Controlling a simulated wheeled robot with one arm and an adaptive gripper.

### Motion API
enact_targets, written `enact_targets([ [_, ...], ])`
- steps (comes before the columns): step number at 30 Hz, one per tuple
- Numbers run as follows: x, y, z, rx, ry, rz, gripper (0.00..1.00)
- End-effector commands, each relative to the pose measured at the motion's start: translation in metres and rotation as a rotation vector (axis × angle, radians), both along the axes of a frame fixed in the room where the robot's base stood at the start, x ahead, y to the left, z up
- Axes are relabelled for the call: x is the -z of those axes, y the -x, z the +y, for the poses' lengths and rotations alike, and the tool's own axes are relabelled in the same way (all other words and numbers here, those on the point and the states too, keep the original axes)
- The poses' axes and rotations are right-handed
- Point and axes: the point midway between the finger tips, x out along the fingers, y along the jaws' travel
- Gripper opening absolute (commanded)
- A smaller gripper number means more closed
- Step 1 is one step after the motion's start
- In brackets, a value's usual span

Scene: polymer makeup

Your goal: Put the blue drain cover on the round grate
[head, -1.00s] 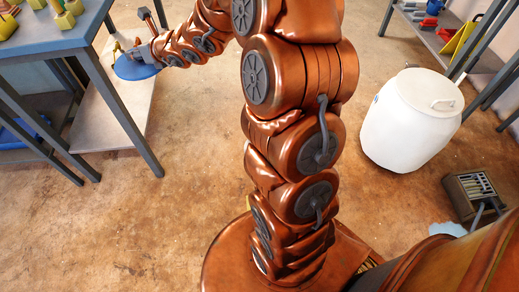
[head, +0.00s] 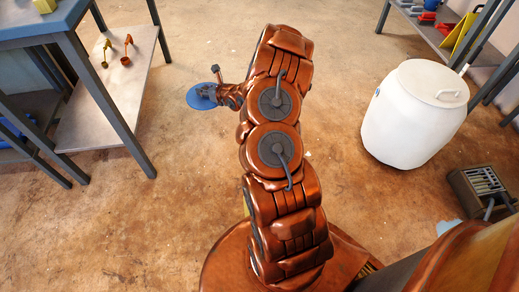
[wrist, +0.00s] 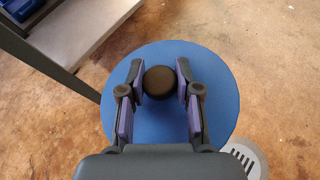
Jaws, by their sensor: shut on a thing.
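The blue drain cover (wrist: 160,125) is a flat round disc with a dark round knob (wrist: 160,81) at its centre. My gripper (wrist: 159,75) is shut on this knob, with a finger on each side. In the head view the cover (head: 202,97) is held out at the far end of my arm, over the floor beside the table. The round grate (wrist: 245,160) shows in the wrist view at the lower right, a pale grey disc with slots, partly hidden by the cover and my gripper. I cannot make out the grate in the head view.
A table with a blue top (head: 42,28) and a lower shelf (head: 100,125) holding small tools (head: 126,50) stands at the left. A white barrel (head: 412,125) and a grey slotted box (head: 482,190) are on the right. The floor between is mostly clear.

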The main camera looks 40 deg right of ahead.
Motion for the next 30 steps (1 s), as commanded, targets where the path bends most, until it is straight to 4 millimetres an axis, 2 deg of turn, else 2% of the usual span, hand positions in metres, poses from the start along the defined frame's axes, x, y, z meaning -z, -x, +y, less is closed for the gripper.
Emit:
enact_targets([
  [1,0.026,0.008,-0.011,0.017,-0.004,0.006,0.00],
  [8,0.106,0.046,-0.057,0.087,0.000,0.005,0.00],
  [15,0.186,0.097,-0.094,0.150,-0.001,0.004,0.00],
  [22,0.256,0.154,-0.122,0.204,0.002,0.003,0.00],
  [30,0.326,0.225,-0.139,0.251,0.001,0.005,0.00],
])
